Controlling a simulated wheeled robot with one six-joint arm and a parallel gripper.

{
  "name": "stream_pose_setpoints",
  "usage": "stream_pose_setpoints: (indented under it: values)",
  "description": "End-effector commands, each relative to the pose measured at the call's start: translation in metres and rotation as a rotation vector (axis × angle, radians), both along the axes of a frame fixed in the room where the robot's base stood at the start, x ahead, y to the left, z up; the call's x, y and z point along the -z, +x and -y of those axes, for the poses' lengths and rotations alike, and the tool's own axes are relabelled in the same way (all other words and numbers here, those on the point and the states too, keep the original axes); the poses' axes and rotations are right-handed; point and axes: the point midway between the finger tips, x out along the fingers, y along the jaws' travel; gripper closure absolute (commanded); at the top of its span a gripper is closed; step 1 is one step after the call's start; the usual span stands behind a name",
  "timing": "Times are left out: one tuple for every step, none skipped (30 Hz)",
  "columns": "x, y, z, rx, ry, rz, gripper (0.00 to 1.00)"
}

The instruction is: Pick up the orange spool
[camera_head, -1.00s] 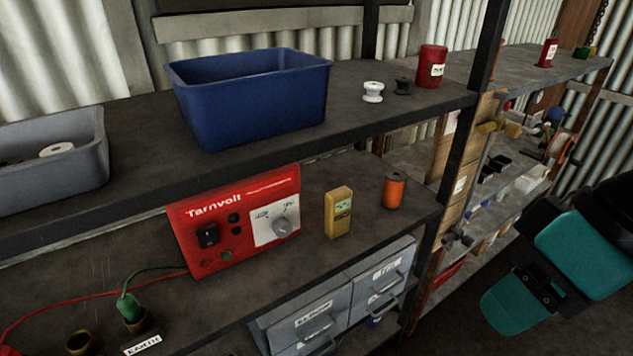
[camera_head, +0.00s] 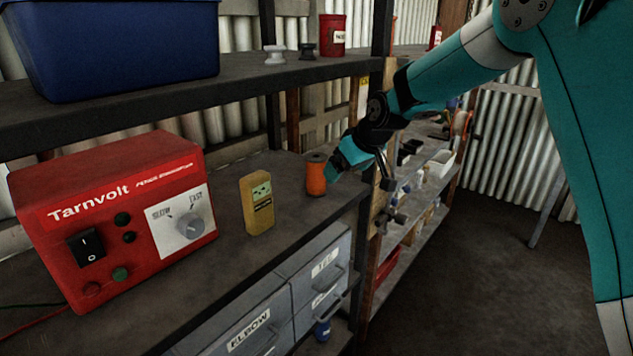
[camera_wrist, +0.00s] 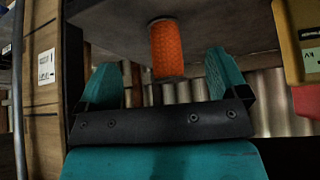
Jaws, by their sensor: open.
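The orange spool (camera_head: 316,175) stands upright on the middle shelf, near its right end, in the head view. My gripper (camera_head: 338,168) is at its right side, very close to it; I cannot tell from this view whether they touch. In the wrist view the orange spool (camera_wrist: 166,48) appears ahead, between the lines of the two teal fingers of my gripper (camera_wrist: 160,80). The fingers are spread apart with nothing held between them.
A yellow meter (camera_head: 257,203) and the red Tarnvolt box (camera_head: 110,215) stand left of the spool on the shelf (camera_head: 225,260). A shelf post (camera_head: 379,45) rises near my arm. The blue bin (camera_head: 120,45) sits on the shelf above. Labelled drawers (camera_head: 320,265) are below.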

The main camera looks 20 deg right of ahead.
Motion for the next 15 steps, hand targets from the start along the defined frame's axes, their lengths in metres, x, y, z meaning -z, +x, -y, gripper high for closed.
stream_pose_setpoints:
  values:
    - [-0.003,0.010,-0.006,-0.003,0.000,-0.002,0.08]
    - [-0.003,0.016,-0.008,-0.001,-0.001,-0.002,0.08]
    - [-0.003,0.024,-0.012,-0.001,-0.001,-0.002,0.08]
    - [-0.003,0.029,-0.014,-0.001,-0.001,-0.002,0.08]
    - [-0.003,0.035,-0.017,-0.001,-0.001,-0.002,0.08]
    - [-0.003,0.041,-0.019,-0.001,0.000,-0.002,0.08]
    - [-0.003,0.045,-0.021,0.000,0.000,-0.002,0.08]
    - [-0.003,0.048,-0.023,0.000,0.000,-0.002,0.08]
    - [-0.002,0.052,-0.025,0.000,0.001,-0.004,0.08]
    - [-0.002,0.054,-0.026,0.000,0.001,-0.004,0.08]
    - [-0.002,0.056,-0.027,0.000,0.001,-0.004,0.08]
    - [-0.002,0.058,-0.028,0.000,0.001,-0.003,0.08]
    - [-0.002,0.059,-0.028,0.000,0.001,-0.004,0.08]
    - [-0.001,0.060,-0.029,0.000,0.001,-0.004,0.08]
    - [-0.002,0.063,-0.030,0.000,0.001,-0.003,0.08]
